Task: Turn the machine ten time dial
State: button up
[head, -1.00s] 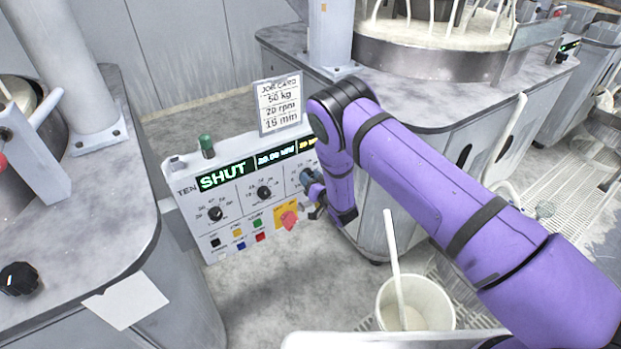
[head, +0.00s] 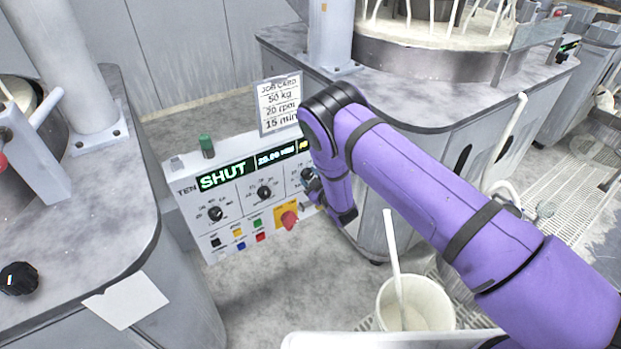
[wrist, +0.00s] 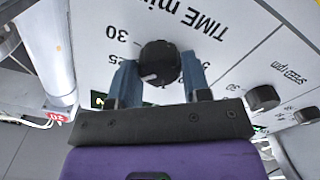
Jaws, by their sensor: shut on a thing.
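The machine ten panel (head: 222,226) stands between two grey machine tables and its display reads SHUT. In the wrist view the black time dial (wrist: 158,64), under the printed word TIME, sits between the two blue fingers of my gripper (wrist: 158,80). The fingers are closed on the dial's sides. The dial has a pale pointer mark, and scale numbers 25 and 30 show around it. In the head view my arm's end is at the panel's right side and covers most of the time dial; the gripper (head: 310,183) is partly hidden there.
A job card (head: 279,104) above the panel reads 50 kg, 20 rpm, 15 min. The speed dial (wrist: 262,97) is beside my gripper. A red knob (head: 289,219) on a yellow plate sits below. A white bucket (head: 418,302) with a stick stands on the floor.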

jog(key=n, duration=0.6)
jog(key=shift+n, duration=0.3)
jog(key=n, duration=0.6)
jog(key=shift+f, duration=0.1)
dwell(0.3)
jog(key=o, duration=0.9)
jog(key=v, duration=1.1)
jog(key=shift+w, duration=0.1)
